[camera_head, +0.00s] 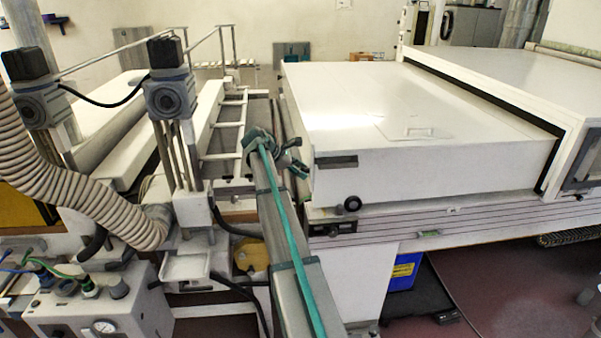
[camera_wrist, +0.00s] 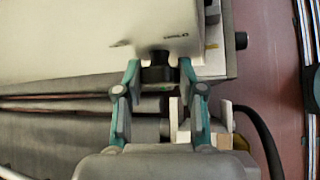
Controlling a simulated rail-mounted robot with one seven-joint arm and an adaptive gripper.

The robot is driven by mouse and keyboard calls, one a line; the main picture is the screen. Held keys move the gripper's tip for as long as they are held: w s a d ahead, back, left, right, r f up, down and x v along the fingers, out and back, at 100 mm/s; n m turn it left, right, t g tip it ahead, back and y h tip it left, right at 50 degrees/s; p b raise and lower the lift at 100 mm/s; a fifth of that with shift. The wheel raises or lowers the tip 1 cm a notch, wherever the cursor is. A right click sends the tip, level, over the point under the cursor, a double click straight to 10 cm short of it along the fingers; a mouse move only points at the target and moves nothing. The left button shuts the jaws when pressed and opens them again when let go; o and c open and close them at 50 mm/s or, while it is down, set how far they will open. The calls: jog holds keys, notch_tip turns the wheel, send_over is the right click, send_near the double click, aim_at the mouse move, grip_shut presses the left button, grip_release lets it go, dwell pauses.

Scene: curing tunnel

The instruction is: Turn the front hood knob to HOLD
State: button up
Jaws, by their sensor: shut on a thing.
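In the wrist view a dark knob (camera_wrist: 157,68) stands out from the edge of the white hood (camera_wrist: 90,35). My gripper (camera_wrist: 158,74) is shut on this knob, with one teal finger on each side of it. A small printed label (camera_wrist: 175,36), which looks like HOLD, is on the hood to the right above the knob. A smaller mark (camera_wrist: 120,44) is to the left. I cannot make out where the knob points. In the head view my gripper (camera_head: 298,165) is at the left end of the white hood (camera_head: 400,110), and the gripped knob is hidden there.
A round black knob (camera_head: 352,203) is on the hood's long side, below a dark handle slot (camera_head: 337,162). A frame with rollers and posts (camera_head: 172,95) stands close left of my arm. A ribbed hose (camera_head: 70,180) hangs further left. A blue bin (camera_head: 403,272) is below.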

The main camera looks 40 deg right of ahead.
jog(key=o, duration=1.2)
jog(key=shift+c, duration=0.2)
jog(key=v, duration=1.2)
